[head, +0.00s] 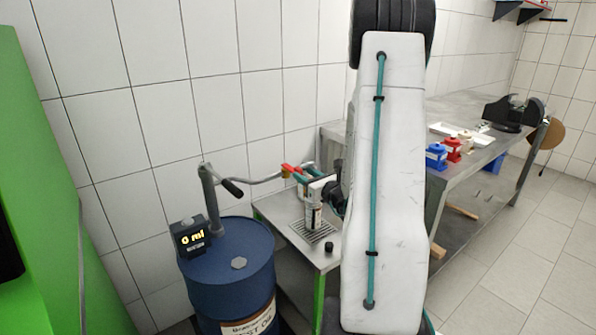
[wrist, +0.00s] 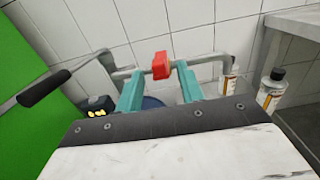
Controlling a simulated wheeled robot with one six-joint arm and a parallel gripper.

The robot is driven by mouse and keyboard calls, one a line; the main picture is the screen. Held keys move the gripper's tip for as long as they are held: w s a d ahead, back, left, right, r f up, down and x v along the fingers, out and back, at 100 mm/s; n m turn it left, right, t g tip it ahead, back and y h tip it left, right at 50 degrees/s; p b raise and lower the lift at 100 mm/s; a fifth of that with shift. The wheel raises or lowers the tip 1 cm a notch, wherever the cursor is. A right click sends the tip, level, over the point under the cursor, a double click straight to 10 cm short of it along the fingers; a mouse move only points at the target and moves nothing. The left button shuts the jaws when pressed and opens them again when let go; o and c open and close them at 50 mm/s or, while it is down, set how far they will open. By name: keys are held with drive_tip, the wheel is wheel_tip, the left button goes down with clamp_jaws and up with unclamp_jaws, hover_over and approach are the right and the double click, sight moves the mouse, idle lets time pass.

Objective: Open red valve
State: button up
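The red valve (head: 287,169) sits on the grey pipe (head: 258,180) that runs from the drum pump toward the small side table. In the wrist view the red valve handle (wrist: 161,66) shows between the tips of my gripper (wrist: 159,72). The teal fingers are apart, with a gap on either side of the handle. My gripper (head: 298,174) is also at the valve in the head view, partly hidden by my arm. Whether a finger touches the handle I cannot tell.
A blue drum (head: 228,275) carries the pump, its lever (wrist: 44,88) and a display (head: 190,237) reading 0 ml. A bottle (head: 314,216) stands on the side table's grate. Another bottle (wrist: 271,88) is at right. The workbench (head: 395,125) holds several parts.

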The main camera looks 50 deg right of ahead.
sight(301, 172)
drive_tip(key=shift+x, duration=2.15)
drive_tip(key=shift+a, duration=0.1)
clamp_jaws()
